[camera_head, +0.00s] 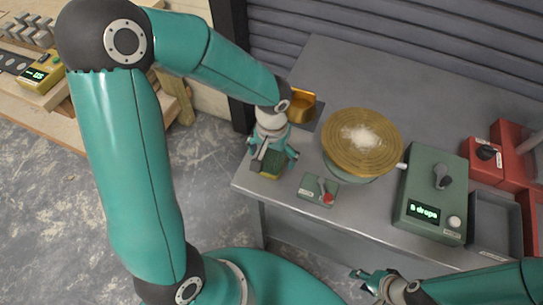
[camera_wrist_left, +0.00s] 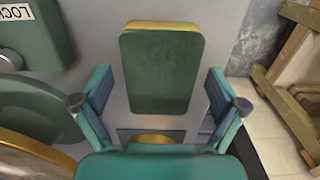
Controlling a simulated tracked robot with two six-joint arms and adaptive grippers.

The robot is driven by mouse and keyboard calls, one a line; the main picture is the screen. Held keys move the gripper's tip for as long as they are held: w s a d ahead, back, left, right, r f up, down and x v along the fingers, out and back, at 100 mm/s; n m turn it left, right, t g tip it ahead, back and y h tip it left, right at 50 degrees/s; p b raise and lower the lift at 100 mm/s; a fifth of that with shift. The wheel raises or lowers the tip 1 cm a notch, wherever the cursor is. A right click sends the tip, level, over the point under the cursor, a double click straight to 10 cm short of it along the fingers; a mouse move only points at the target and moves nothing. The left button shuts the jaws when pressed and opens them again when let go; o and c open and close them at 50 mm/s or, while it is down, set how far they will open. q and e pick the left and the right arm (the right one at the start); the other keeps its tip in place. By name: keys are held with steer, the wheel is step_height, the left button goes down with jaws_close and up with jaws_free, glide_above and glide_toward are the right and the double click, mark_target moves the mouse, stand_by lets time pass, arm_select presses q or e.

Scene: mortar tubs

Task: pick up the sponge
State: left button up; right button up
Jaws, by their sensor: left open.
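The sponge (camera_wrist_left: 160,75) is a block with a dark green top and a yellow edge, lying on the grey bench top. In the head view the sponge (camera_head: 268,166) is near the bench's front left corner, partly covered by my left gripper (camera_head: 273,157). In the left wrist view my left gripper (camera_wrist_left: 160,103) is open, with one finger to each side of the sponge and visible gaps between. I cannot tell the height of the fingertips above the bench. My right gripper (camera_head: 364,280) is in front of the bench, away from the sponge; its opening is unclear.
A round gold-topped turntable (camera_head: 351,158) with white powder stands right of the sponge. A gold cup (camera_head: 303,101) stands behind. A green display box (camera_head: 420,210) and red fixtures (camera_head: 484,174) fill the right.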

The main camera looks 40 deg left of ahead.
mark_target(272, 156)
arm_select(q)
steer(key=c, duration=0.8)
steer(key=shift+r, duration=0.15)
step_height(272, 156, up, 20)
stand_by(0.4)
steer(key=shift+c, duration=0.2)
